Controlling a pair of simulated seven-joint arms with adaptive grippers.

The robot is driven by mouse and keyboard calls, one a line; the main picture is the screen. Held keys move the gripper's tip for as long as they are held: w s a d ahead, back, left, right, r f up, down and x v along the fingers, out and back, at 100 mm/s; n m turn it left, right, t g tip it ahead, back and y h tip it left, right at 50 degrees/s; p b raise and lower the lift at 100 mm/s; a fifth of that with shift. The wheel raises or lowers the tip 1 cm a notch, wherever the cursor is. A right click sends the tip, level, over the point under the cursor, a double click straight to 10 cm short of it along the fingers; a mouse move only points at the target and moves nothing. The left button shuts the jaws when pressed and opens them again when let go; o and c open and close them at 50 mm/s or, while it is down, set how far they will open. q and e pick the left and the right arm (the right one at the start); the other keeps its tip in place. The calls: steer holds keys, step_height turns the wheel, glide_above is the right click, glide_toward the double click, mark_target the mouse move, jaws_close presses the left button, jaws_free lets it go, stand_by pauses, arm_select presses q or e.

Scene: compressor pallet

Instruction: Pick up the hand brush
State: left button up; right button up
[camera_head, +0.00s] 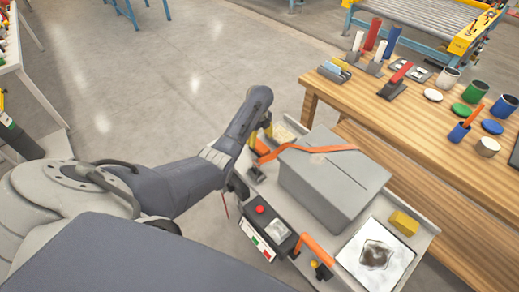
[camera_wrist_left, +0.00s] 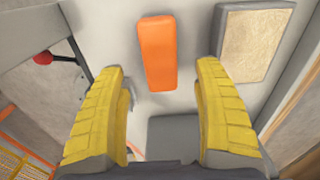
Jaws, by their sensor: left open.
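A plain orange oblong block, which looks like the hand brush (camera_wrist_left: 157,52), lies on a light grey surface in the left wrist view. I see only its smooth top; no bristles show. My left gripper (camera_wrist_left: 162,100) is open and empty. Its two yellow fingers point toward the orange block, which is centred between them beyond the tips, apart from both. In the head view my left gripper (camera_head: 261,134) is at the far left corner of the pallet, beside the grey box, and its arm partly hides that corner. My right gripper is not in view.
A grey box (camera_head: 325,185) with an orange strap (camera_head: 315,149) stands close to the gripper. A beige pad (camera_wrist_left: 250,45) lies right of the orange block. A control panel with a red button (camera_head: 260,209) is at the pallet's near side. A wooden bench (camera_head: 440,140) stands to the right.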

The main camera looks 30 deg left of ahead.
mark_target(259, 145)
arm_select(q)
steer(key=shift+a+f, duration=0.1)
steer(key=shift+f, duration=2.6)
steer(key=c, duration=1.4)
steer(key=shift+o, duration=0.2)
steer(key=shift+r, duration=0.1)
step_height(259, 145, up, 10)
steer(key=shift+f, duration=0.1)
steer(key=o, duration=0.7)
steer(key=shift+c, duration=0.2)
steer(key=c, duration=0.6)
